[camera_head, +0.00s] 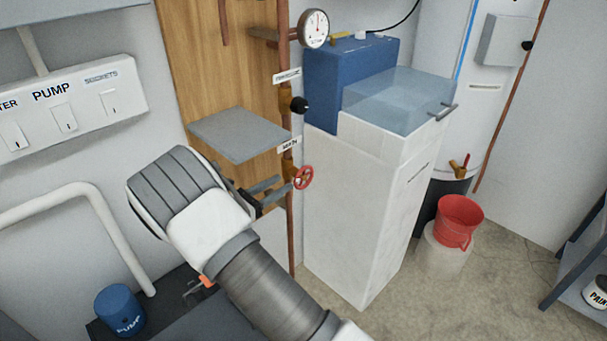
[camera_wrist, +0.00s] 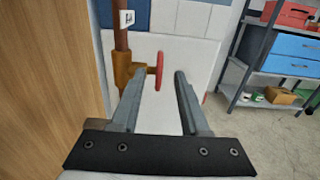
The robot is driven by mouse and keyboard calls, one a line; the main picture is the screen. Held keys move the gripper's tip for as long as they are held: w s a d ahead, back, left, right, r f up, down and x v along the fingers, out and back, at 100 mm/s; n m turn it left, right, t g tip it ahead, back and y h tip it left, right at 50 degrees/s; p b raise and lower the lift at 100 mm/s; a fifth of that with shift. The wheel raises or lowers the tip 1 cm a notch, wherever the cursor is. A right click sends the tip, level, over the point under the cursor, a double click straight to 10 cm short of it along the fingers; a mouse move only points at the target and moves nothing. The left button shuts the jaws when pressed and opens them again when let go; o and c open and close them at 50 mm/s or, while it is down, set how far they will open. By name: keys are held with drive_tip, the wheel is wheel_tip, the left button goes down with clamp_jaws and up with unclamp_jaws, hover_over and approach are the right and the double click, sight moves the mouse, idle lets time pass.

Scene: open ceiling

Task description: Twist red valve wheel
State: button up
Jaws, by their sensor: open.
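The red valve wheel (camera_head: 303,177) sits on a brass valve body (camera_head: 289,167) on the vertical copper pipe, below a label. In the wrist view the red wheel (camera_wrist: 159,70) is seen nearly edge-on, to the right of the brass body (camera_wrist: 125,72). My gripper (camera_head: 277,190) is beside the valve in the head view. In the wrist view my gripper (camera_wrist: 158,74) is open, and the wheel appears in the gap between its two grey fingers. I cannot tell whether a finger touches the wheel or the brass body.
A grey shelf (camera_head: 238,134) juts out just above my gripper. A black knob (camera_head: 299,104) and a pressure gauge (camera_head: 314,29) are higher on the pipe. A white cabinet (camera_head: 352,205) stands close on the right. A red bucket (camera_head: 459,219) is farther right, near open floor.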

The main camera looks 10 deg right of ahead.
sight(297, 174)
drive_tip(key=b+x, duration=0.1)
drive_tip(key=x, duration=0.8)
drive_tip(key=shift+w+d+b, duration=0.1)
drive_tip(key=shift+d+b, duration=0.05)
drive_tip(key=shift+b, duration=0.2)
clamp_jaws()
